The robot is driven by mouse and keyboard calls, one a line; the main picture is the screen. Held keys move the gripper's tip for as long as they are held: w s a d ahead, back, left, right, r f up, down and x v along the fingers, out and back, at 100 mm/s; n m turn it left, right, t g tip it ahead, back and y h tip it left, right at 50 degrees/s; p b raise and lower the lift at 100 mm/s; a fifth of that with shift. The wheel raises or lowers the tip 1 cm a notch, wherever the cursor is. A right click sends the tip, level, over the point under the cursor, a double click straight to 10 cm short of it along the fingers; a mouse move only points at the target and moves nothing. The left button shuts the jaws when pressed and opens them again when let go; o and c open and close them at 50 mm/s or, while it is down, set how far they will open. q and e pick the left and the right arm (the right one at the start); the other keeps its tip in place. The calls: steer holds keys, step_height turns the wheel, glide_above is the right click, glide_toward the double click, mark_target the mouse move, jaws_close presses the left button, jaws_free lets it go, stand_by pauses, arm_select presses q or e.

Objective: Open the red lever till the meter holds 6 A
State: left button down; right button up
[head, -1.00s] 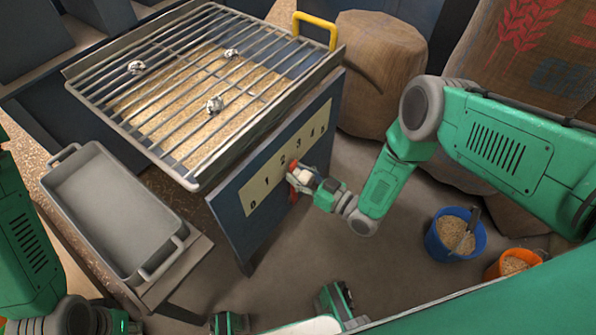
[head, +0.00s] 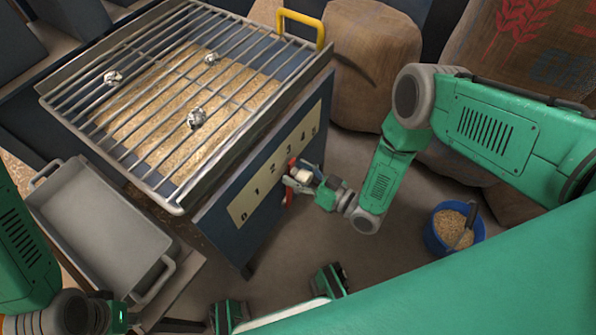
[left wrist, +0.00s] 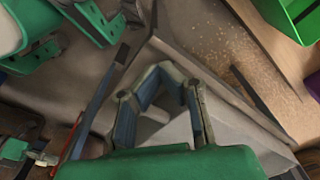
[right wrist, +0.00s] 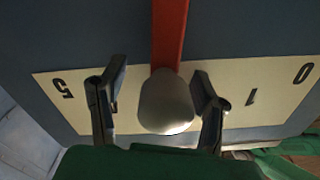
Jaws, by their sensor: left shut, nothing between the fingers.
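The red lever (head: 287,198) is on the blue front panel, in front of the middle of a pale scale (head: 244,212) numbered 0 to 5. In the right wrist view the red lever (right wrist: 170,32) ends in a rounded grey-white knob (right wrist: 166,103). The 2 and 3 are hidden there. My right gripper (head: 301,175) is at the lever; in the right wrist view its fingers (right wrist: 160,85) stand on both sides of the knob, with small gaps. My left gripper (left wrist: 163,78) is shut and empty in the left wrist view. No ampere meter can be made out.
A barred grate (head: 112,130) with several crumpled silvery pieces covers grain above the panel. A grey tray (head: 95,225) stands at left. A blue bucket (head: 440,243) of grain and sacks (head: 372,60) are at right. Open floor lies below the panel.

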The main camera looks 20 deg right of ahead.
arm_select(q)
steer(key=shift+s+a+f, duration=0.1)
steer(key=shift+a, duration=0.3)
arm_select(e)
steer(key=shift+s+a+r, duration=0.1)
steer(key=shift+a, duration=0.1)
arm_select(q)
steer(key=shift+d, duration=0.3)
steer(key=shift+a, duration=0.25)
arm_select(e)
steer(key=v, duration=1.2)
arm_select(q)
steer(key=shift+d, duration=0.1)
arm_select(e)
steer(key=shift+d, duration=0.2)
arm_select(q)
steer(key=shift+d, duration=0.1)
arm_select(e)
steer(key=shift+d, duration=0.1)
